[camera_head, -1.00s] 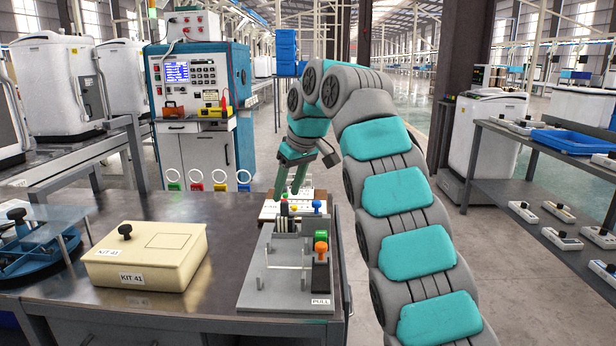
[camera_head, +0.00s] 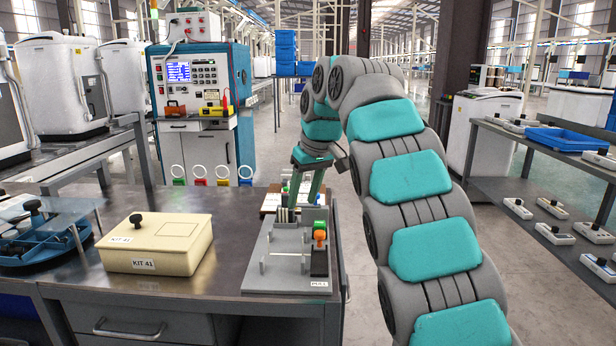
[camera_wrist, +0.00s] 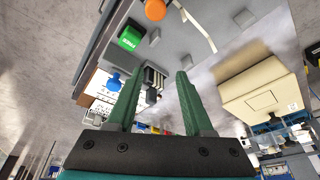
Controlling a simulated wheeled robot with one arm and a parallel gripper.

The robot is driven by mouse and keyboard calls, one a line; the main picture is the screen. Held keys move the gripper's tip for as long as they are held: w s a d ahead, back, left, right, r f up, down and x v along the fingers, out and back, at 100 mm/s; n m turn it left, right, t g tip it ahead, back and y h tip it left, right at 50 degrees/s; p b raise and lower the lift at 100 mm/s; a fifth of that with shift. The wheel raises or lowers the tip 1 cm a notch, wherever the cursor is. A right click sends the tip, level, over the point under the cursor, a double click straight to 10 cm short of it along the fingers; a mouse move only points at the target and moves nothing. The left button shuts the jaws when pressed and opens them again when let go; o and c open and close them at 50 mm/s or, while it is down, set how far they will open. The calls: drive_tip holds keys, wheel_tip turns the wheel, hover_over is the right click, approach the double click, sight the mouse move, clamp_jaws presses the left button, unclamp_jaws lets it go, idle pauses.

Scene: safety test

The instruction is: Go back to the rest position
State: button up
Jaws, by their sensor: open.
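My gripper (camera_head: 306,190) is at the far end of the grey fixture (camera_head: 268,262) at the table's right edge. In the wrist view my gripper (camera_wrist: 158,85) shows two green fingers spread apart with nothing held between them. The fixture carries a green block (camera_head: 320,226) and an orange knob (camera_head: 319,236), which also shows in the wrist view (camera_wrist: 155,9). A blue knob (camera_wrist: 113,81) shows beyond the fixture in the wrist view. In the head view my fingers partly hide the fixture's far end.
A cream box marked KIT 41 (camera_head: 157,247) stands on the dark table (camera_head: 190,300). A blue round holder (camera_head: 40,240) is at the far left. A test cabinet (camera_head: 205,110) stands behind. A shelf with a blue tray (camera_head: 565,139) is at the right. The floor between is clear.

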drive_tip(key=s+d+f+m+g+h, duration=0.1)
drive_tip(key=s+d+f+m, duration=0.15)
drive_tip(key=s+d, duration=0.4)
drive_tip(key=s+d+f+m+g, duration=0.15)
drive_tip(key=s+d+f, duration=0.25)
drive_tip(key=s, duration=0.6)
drive_tip(key=s+d+f+m, duration=0.1)
drive_tip(key=s+f, duration=0.4)
drive_tip(key=s, duration=0.4)
drive_tip(key=s+d+f+g+h, duration=0.1)
drive_tip(key=s+f, duration=0.4)
drive_tip(key=s, duration=0.5)
drive_tip(key=s+d+f+m+g, duration=0.1)
drive_tip(key=s+d+f, duration=0.2)
drive_tip(key=s, duration=0.7)
wheel_tip(320, 180, down, 3)
drive_tip(key=shift+s+d+r+m, duration=0.1)
drive_tip(key=shift+s+d+m, duration=0.15)
drive_tip(key=shift+m, duration=0.05)
